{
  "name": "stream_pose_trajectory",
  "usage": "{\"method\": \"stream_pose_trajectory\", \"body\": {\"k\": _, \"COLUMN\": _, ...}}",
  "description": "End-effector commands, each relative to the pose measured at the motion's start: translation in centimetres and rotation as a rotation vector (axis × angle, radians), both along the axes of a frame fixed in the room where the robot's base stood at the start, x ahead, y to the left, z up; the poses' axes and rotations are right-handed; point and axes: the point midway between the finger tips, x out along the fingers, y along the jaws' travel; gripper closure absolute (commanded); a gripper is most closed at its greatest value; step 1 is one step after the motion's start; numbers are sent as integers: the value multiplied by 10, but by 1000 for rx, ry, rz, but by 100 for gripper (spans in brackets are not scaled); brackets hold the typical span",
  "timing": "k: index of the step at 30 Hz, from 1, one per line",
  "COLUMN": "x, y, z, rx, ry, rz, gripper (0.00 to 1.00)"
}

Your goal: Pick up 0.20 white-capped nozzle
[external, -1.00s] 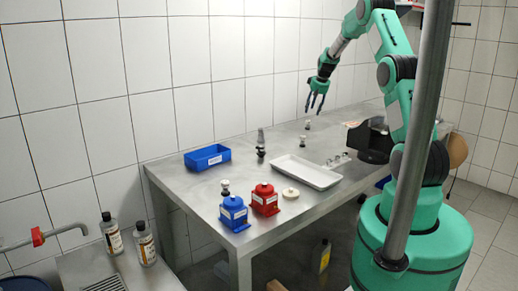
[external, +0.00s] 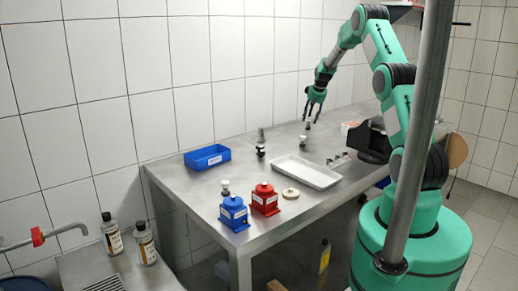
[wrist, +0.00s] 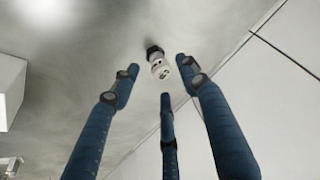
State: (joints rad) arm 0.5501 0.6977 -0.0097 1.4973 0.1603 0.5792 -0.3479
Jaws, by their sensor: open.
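A small nozzle with a white cap (wrist: 160,69) and a dark base stands on the steel bench near the back wall. In the external view this nozzle (external: 308,126) stands just below my gripper (external: 313,110). In the wrist view my gripper (wrist: 158,85) has its fingers spread open and empty, and the nozzle shows beyond and between the fingertips. The fingers appear apart from it. Its label cannot be read.
A white tray (external: 277,167), a blue bin (external: 188,162), a blue pump unit (external: 234,214), a red pump unit (external: 265,198) and a round cream disc (external: 290,193) are on the bench. Dark fittings (external: 261,151) stand left of the nozzle. The tiled wall (wrist: 280,75) is close behind it.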

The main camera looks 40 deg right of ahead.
Motion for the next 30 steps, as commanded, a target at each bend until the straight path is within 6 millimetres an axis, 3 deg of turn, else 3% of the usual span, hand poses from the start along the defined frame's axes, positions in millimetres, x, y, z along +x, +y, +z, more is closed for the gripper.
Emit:
{"method": "stream_pose_trajectory", "body": {"k": 11, "x": 13, "y": -2, "z": -37, "rx": 0, "ry": -1, "rz": 0, "gripper": 55}}
{"method": "stream_pose_trajectory", "body": {"k": 30, "x": 15, "y": -3, "z": -40, "rx": 0, "ry": -1, "rz": 0, "gripper": 55}}
